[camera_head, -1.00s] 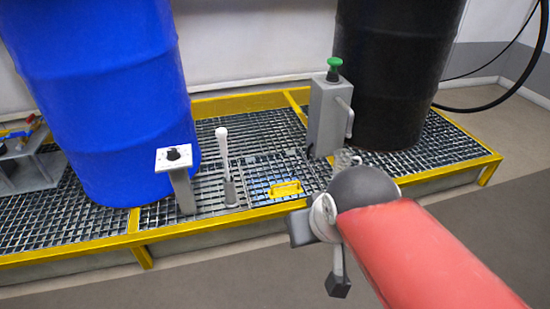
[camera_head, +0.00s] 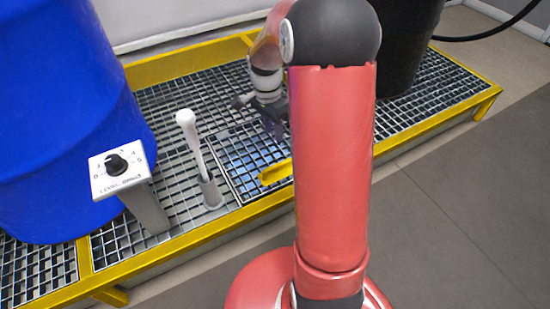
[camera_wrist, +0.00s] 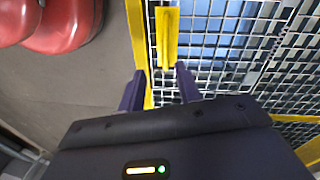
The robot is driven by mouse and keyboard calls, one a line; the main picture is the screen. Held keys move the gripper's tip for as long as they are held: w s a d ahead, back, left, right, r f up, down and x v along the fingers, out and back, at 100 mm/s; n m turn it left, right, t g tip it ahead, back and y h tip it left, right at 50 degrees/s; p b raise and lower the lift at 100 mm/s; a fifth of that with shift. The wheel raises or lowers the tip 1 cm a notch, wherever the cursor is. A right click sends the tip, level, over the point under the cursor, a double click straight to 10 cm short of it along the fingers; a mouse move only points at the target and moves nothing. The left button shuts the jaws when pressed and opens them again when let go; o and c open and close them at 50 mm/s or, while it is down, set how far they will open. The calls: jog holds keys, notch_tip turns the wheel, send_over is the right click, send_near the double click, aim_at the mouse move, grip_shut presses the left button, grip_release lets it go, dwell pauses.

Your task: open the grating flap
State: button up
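The grating flap (camera_head: 232,160) is a square mesh panel in the floor grating, with blue showing beneath it. Its yellow handle (camera_head: 273,173) is near the front edge, partly hidden by my arm in the head view. My gripper (camera_head: 272,122) points down above the flap, partly hidden behind my arm. In the wrist view the two dark fingers (camera_wrist: 159,78) are apart with nothing between them. The yellow handle (camera_wrist: 166,38) lies just beyond the fingertips, roughly in line with the gap between them. The flap (camera_wrist: 215,35) lies flat and shut.
A white-knobbed lever (camera_head: 192,140) and a dial post (camera_head: 120,168) stand left of the flap. A blue drum (camera_head: 65,110) is at the left, a black drum (camera_head: 412,40) behind right. A yellow frame (camera_head: 185,242) edges the platform. Floor at right is clear.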

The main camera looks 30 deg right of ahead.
jog(key=f, duration=0.4)
jog(key=d+f+m+b, duration=0.1)
jog(key=f, duration=0.4)
jog(key=d+f+m+b, duration=0.1)
jog(key=f, duration=0.4)
jog(key=shift+g, duration=0.4)
grip_shut()
